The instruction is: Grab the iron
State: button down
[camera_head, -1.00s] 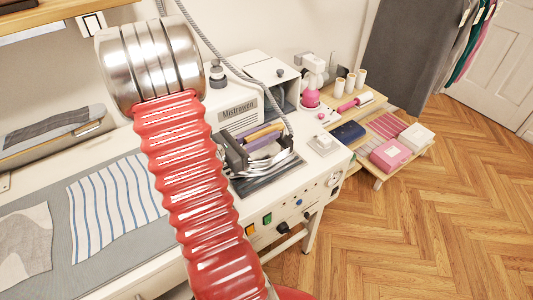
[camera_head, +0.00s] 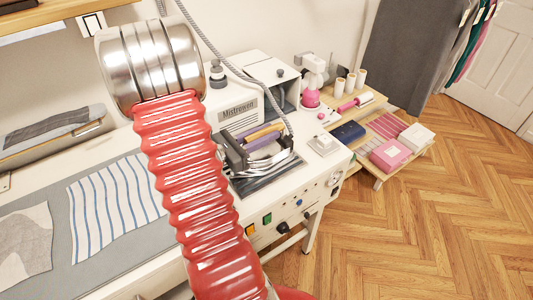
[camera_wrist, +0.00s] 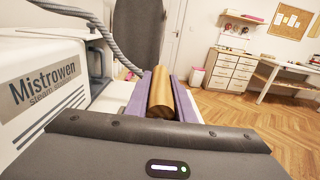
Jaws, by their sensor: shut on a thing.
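The iron (camera_head: 284,164) is silver with a wooden handle and stands at the right end of the ironing table, over a dark rest pad (camera_head: 262,184). My gripper (camera_head: 262,138) is around the handle, with its purple-lined fingers shut on it. In the wrist view the round wooden handle (camera_wrist: 161,92) lies lengthwise between the two purple finger pads of my gripper (camera_wrist: 160,100). The iron's metal body is hidden there by the gripper. I cannot tell clearly whether its sole touches the pad.
A white steam station (camera_head: 238,108) stands close behind the iron. A grey cord (camera_head: 228,66) hangs down to the iron. The table's front edge has buttons and a knob (camera_head: 283,227). A low wooden shelf (camera_head: 378,177) with boxes stands at right. The floor at right is clear.

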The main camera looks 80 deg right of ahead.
jog(key=shift+r, duration=0.35)
jog(key=shift+r, duration=4.8)
